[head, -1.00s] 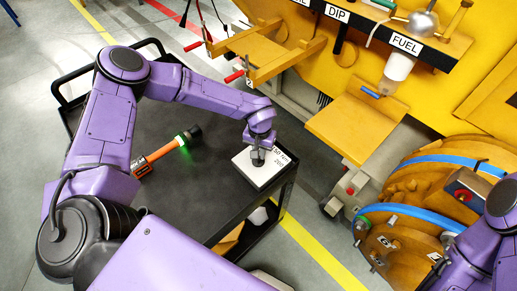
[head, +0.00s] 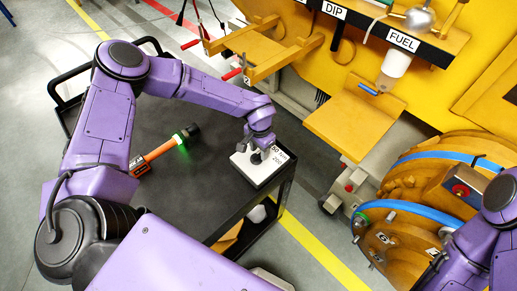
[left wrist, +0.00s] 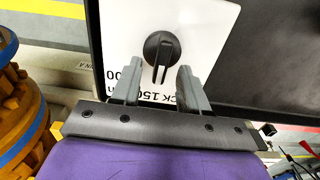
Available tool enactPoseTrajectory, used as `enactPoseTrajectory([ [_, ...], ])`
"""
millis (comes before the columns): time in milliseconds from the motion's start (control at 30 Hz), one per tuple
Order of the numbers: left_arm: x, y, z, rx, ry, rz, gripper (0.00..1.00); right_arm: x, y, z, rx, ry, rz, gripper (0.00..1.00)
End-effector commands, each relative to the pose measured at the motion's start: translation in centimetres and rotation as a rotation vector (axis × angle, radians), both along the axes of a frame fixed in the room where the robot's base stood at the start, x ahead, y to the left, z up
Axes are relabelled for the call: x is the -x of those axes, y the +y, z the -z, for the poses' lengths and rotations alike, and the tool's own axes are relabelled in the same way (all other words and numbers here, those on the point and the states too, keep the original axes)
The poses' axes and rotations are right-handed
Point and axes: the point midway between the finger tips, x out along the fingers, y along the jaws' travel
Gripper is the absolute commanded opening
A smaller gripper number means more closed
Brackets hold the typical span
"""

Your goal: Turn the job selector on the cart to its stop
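The job selector is a round black knob (left wrist: 161,48) with a raised bar. It sits on a white plate (left wrist: 210,25) with black print, on top of the black cart (head: 190,210). In the head view the plate (head: 265,178) is near the cart's right edge, and the knob (head: 256,158) is partly hidden by my left gripper. My left gripper (left wrist: 157,70) is open, its two grey fingers apart. In the left wrist view the bar's lower end appears between the fingertips, with a gap on each side. Only my right arm shows at the right edge; its gripper is out of view.
An orange and black tool (head: 165,152) with a green light lies on the cart. To the right stand a yellow machine (head: 440,90) with a fold-out shelf (head: 352,125) and an orange drum (head: 430,190) with blue bands. A yellow floor line (head: 320,250) runs beside the cart.

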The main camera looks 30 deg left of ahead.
Motion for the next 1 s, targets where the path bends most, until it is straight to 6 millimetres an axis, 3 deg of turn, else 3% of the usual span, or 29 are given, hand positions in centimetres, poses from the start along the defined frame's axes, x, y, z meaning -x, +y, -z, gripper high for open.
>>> enactPoseTrajectory([
  [333,0.0,0.0,-0.4,0.0,0.001,-0.002,0.45,0.0,0.0,0.3,0.0,0.0,0.0,0.4],
  [667,0.0,0.0,-7.6,0.0,-0.001,-0.002,0.45,0.0,0.0,2.3,0.0,0.0,0.0,0.4],
  [733,0.0,0.0,-9.4,-0.001,0.0,0.0,0.45,0.0,0.0,1.3,0.0,0.0,0.0,0.4],
  [1000,0.1,0.0,-10.5,-0.001,0.004,-0.002,0.45,0.0,0.0,1.0,0.0,0.0,0.0,0.4],
])
